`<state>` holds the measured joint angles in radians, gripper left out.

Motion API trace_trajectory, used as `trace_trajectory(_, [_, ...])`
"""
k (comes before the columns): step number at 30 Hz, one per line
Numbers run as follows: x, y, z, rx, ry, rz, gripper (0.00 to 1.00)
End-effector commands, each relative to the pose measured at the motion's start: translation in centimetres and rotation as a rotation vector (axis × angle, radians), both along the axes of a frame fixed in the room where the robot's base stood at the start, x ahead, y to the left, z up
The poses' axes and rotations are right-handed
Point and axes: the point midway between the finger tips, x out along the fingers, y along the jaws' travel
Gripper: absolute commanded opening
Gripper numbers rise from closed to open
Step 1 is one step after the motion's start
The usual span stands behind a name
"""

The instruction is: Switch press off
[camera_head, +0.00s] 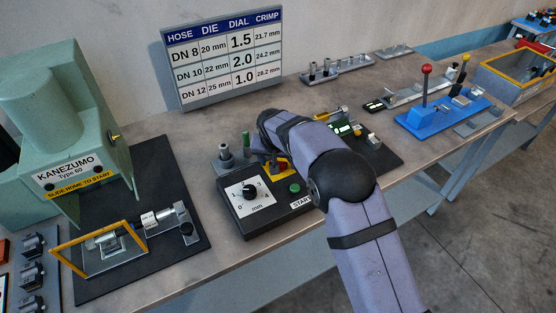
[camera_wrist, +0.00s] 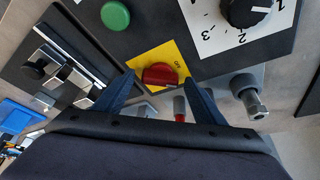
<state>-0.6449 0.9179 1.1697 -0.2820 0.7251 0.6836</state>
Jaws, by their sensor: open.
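The press is the green machine labelled KANEZUMO Type 60 (camera_head: 65,180) at the left in the head view. Its black control box (camera_head: 262,220) stands on the bench to the right. The box carries a black dial (camera_wrist: 248,10), a green START button (camera_wrist: 115,15) and a red rotary switch (camera_wrist: 160,75) on a yellow plate (camera_wrist: 143,60). My gripper (camera_wrist: 160,80) is open, with one dark blue finger on each side of the red switch in the wrist view. I cannot tell whether the fingers touch it. In the head view, my arm partly hides the yellow plate (camera_head: 284,168).
A metal post (camera_wrist: 252,103) stands close to the box, beside my gripper, with a red-tipped pin (camera_wrist: 180,108) nearby. A green-handled piece (camera_head: 246,140) is behind the box. A chart board (camera_head: 225,60) stands at the back. A blue lever fixture (camera_head: 440,118) is farther right.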

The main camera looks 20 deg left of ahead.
Motion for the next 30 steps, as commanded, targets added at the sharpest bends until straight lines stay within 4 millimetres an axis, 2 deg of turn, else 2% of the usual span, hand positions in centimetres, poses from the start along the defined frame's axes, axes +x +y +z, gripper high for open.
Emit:
trace_trajectory(3, [0.01,-0.01,-0.01,0.0,0.0,0.0,0.64])
trace_trajectory(4, [0.0,-0.01,-0.01,0.0,0.0,0.0,0.59])
trace_trajectory(6, [-0.01,-0.01,0.0,0.0,0.0,0.0,0.43])
trace_trajectory(9, [-0.02,-0.01,0.0,0.0,0.001,0.0,0.23])
trace_trajectory(20, [-0.05,-0.09,-0.04,0.001,0.002,0.042,0.23])
trace_trajectory(30, [0.07,-0.28,0.0,0.001,0.001,0.25,0.23])
